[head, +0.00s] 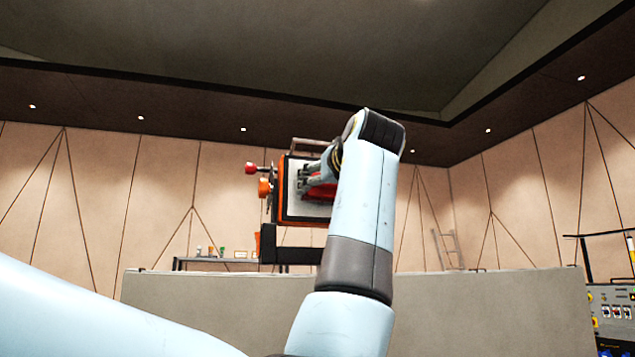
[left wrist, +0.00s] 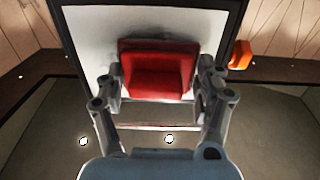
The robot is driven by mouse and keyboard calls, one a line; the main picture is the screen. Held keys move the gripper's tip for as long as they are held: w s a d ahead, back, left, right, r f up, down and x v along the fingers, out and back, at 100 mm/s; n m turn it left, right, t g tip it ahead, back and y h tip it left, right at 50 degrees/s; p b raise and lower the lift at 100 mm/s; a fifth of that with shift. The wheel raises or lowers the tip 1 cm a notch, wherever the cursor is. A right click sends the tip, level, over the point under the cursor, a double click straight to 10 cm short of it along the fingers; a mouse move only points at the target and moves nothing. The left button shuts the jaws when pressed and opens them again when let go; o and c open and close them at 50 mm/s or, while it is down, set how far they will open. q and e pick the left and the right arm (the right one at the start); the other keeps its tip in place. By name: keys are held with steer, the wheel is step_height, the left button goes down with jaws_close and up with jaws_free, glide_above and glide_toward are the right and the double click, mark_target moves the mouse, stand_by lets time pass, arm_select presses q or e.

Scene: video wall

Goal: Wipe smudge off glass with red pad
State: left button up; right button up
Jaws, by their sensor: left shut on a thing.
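The red pad (left wrist: 158,72) is between the fingers of my left gripper (left wrist: 160,90) in the left wrist view, against or just in front of a white glass panel (left wrist: 85,40) with a dark frame. A faint grey smear (left wrist: 121,30) shows on the panel above the pad's upper left. In the head view my left gripper (head: 314,180) is shut on the red pad (head: 319,193) at the panel (head: 292,188), partly hidden by my arm. Whether the pad touches the glass is hard to tell. My right gripper is not in view.
The panel has an orange edge and an orange knob (head: 264,187) and a red knob (head: 250,168) on its left. A grey low wall (head: 200,300) crosses the front. A table (head: 215,262) with small items stands behind. A control console (head: 612,315) is at the right.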

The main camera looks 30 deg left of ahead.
arm_select(q)
steer(key=w+d+p, duration=0.2)
steer(key=w+d, duration=0.2)
steer(key=w, duration=0.1)
steer(key=shift+w+d, duration=0.25)
steer(key=shift+w, duration=0.1)
stand_by(0.3)
steer(key=shift+s+a+b, duration=0.75)
steer(key=shift+s+a, duration=0.85)
steer(key=shift+s, duration=0.25)
steer(key=shift+s+a, duration=0.9)
steer(key=shift+s, duration=0.15)
